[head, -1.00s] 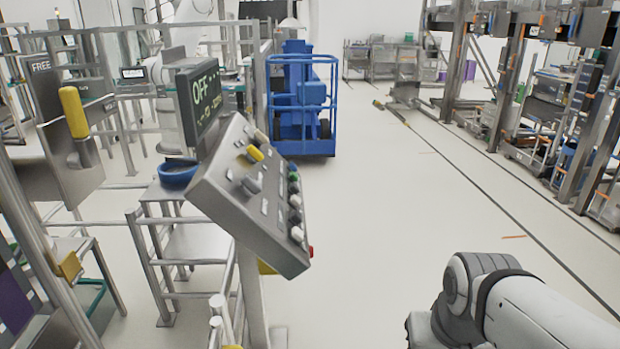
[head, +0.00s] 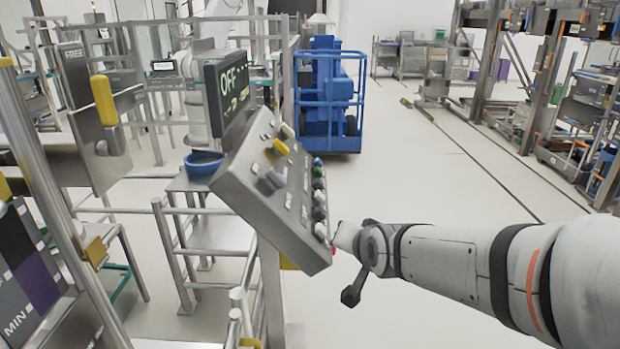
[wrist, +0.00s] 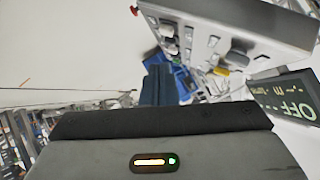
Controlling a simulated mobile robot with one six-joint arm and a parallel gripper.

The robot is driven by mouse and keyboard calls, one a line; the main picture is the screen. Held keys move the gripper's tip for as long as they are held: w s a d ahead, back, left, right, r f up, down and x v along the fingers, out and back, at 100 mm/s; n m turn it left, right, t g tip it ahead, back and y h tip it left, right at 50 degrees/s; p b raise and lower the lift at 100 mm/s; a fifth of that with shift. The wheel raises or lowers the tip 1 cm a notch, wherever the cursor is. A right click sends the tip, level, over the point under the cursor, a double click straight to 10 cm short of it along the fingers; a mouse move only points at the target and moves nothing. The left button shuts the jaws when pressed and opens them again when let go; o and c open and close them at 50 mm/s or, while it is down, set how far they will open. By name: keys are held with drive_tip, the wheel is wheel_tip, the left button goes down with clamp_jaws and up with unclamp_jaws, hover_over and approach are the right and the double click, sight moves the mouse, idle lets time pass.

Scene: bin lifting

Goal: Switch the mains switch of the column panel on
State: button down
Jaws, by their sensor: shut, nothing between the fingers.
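The column panel (head: 245,205) is a tilted grey metal box on a post, left of centre in the head view. It carries a yellow switch (head: 281,147), a grey switch (head: 273,181) and a row of coloured buttons; no label I can read tells which is the mains switch. Its display (head: 234,88) reads OFF. In the wrist view the panel (wrist: 250,22) is at the upper right and the display (wrist: 290,98) at the right. My gripper (wrist: 158,72) shows there as dark fingers, shut and empty, apart from the switches in the picture. The head view does not show the fingers clearly.
A yellow lever (head: 104,100) stands at the left beside metal railings. A blue bowl (head: 204,162) is behind the panel. A blue caged machine (head: 330,95) stands further back. Open floor (head: 440,170) lies right of the panel.

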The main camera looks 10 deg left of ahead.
drive_tip(key=w+a+r+m+t, duration=0.1)
drive_tip(key=a+m+t, duration=0.2)
drive_tip(key=a, duration=0.6)
drive_tip(key=w+a+r+m+t, duration=0.1)
drive_tip(key=a+t, duration=0.4)
drive_tip(key=a, duration=0.5)
drive_tip(key=shift+w+r+m+h+b, duration=0.3)
drive_tip(key=shift+w+m+b, duration=0.25)
drive_tip(key=shift+m, duration=0.55)
drive_tip(key=shift+w, duration=0.1)
